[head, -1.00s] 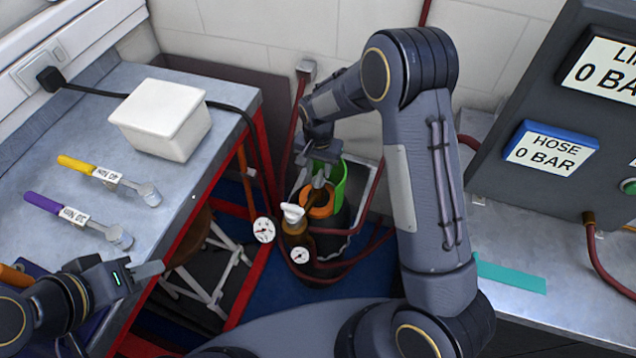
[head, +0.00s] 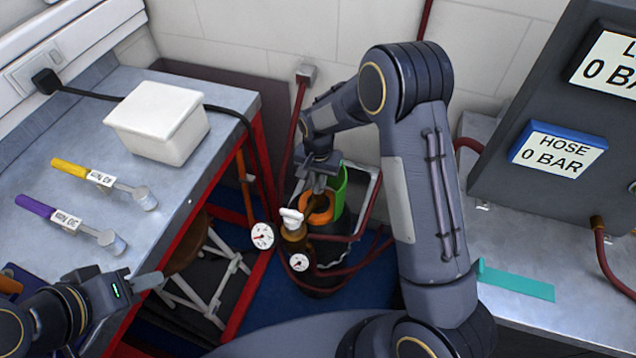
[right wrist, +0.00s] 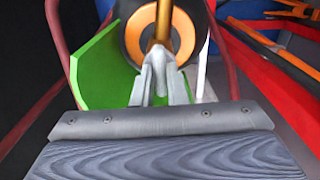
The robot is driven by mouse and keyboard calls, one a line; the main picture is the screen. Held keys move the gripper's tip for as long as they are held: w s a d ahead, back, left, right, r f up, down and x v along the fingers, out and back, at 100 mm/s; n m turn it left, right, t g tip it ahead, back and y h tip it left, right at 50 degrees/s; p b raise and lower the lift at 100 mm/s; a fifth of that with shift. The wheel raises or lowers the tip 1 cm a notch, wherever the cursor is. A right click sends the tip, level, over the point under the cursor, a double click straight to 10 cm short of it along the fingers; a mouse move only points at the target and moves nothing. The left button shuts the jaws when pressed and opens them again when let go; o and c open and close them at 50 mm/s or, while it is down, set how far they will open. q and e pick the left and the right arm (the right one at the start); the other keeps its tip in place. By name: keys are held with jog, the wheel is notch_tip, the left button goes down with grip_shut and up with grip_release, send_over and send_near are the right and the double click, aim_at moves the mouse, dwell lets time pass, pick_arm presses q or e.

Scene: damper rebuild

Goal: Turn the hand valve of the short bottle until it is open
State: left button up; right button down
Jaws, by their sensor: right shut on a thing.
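My right gripper (head: 318,188) reaches down over the bottles on the floor. In the right wrist view its fingers (right wrist: 158,80) are shut on a brass-coloured stem (right wrist: 163,25), in front of an orange ring (right wrist: 133,38) with a dark inside. The orange ring also shows in the head view (head: 319,211), above a dark bottle. A brass valve body (head: 293,233) with a white knob (head: 291,216) stands just left of it. I cannot tell which bottle is the short one, nor how far any valve is turned. My left gripper (head: 147,283) is by the left bench; its opening is unclear.
A green guard (head: 341,190) is close behind the gripped part. Red hoses and two gauges (head: 262,236) (head: 299,262) surround the bottles. The left bench (head: 190,195) carries a white box (head: 158,118) and two labelled tools. A grey panel (head: 500,165) stands at right.

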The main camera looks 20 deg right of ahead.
jog(key=n, duration=0.2)
jog(key=shift+f+n+b, duration=0.1)
jog(key=shift+n+b, duration=0.2)
jog(key=shift+n, duration=1)
jog(key=shift+n, duration=1.2)
jog(key=shift+n+b, duration=0.3)
jog(key=shift+n, duration=1.1)
jog(key=n, duration=0.4)
